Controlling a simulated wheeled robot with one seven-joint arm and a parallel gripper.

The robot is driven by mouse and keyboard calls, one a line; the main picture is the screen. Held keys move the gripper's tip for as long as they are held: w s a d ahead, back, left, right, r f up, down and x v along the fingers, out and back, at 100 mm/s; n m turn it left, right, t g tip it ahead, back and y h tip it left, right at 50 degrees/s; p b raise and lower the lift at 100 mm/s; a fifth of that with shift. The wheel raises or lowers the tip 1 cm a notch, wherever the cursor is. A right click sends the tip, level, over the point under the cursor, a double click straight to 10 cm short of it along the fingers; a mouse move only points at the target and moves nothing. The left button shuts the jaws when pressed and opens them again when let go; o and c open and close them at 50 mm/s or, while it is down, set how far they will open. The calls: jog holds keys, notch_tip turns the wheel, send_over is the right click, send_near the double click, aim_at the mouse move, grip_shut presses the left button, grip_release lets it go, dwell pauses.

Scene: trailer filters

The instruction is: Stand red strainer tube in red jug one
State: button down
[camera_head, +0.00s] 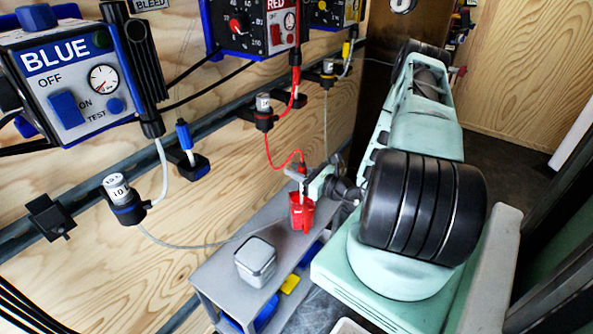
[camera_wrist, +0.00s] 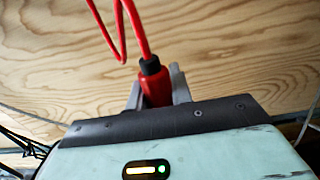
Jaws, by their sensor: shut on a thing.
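The red jug (camera_head: 301,214) stands on the grey bench, near its far right end. My gripper (camera_head: 304,177) is shut on the red strainer tube, just above the jug. In the wrist view the tube's red body (camera_wrist: 155,84) with a dark collar sits upright between the two grey fingers (camera_wrist: 157,90), and a red hose leaves its top. In the head view the tube's pale lower part (camera_head: 301,190) reaches down to the jug's mouth. Whether its tip is inside or only above the jug is hard to tell, and its bottom end is hidden.
A grey lidded canister (camera_head: 256,262) stands on the bench (camera_head: 215,272), left of the jug. The red hose (camera_head: 272,160) runs up to a filter holder (camera_head: 264,118) on the wall rail. Blue (camera_head: 75,80) and red (camera_head: 252,22) control boxes hang on the plywood wall.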

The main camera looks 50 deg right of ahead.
jog(key=shift+f, duration=0.35)
jog(key=c, duration=1.2)
grip_release()
jog(key=shift+o, duration=0.2)
jog(key=s+d, duration=0.1)
jog(key=s, duration=1.6)
jog(key=shift+s+d, duration=0.2)
